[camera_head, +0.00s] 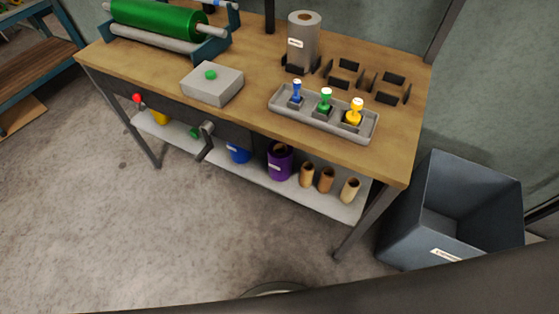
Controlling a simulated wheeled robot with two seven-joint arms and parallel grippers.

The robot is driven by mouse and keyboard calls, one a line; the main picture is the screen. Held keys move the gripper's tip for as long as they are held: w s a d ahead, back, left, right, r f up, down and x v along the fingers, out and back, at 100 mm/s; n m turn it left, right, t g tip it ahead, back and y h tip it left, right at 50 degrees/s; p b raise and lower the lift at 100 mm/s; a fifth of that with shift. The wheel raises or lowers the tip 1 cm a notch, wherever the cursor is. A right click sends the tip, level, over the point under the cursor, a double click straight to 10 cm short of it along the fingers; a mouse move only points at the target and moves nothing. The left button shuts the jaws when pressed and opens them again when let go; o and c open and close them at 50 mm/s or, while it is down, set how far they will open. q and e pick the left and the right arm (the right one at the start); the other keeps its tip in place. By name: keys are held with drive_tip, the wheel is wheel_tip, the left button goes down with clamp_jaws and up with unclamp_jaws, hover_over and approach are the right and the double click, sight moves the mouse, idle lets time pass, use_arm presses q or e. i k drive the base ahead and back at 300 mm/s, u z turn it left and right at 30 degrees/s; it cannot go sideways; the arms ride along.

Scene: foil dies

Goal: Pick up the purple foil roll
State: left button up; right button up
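The purple foil roll (280,164) stands upright on the pale lower shelf (255,172) of the workbench, close under the front edge of the bench top. It has a dark hole at its top and a small pale label. A blue foil roll (239,154) is to its left, and brown cardboard cores stand to its right. The upper parts of the rolls are partly hidden by the bench. Neither of my grippers shows in the head view.
The wooden bench top (250,103) holds a grey tray (320,122) with three stamps, a grey block (212,83), a silver roll (303,40) and a green roller (160,20). A dark bin (401,225) stands at right. The floor in front is clear.

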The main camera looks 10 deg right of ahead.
sight(281, 155)
drive_tip(key=u, duration=2.1)
drive_tip(key=i, duration=1.05)
drive_tip(key=z, duration=2.75)
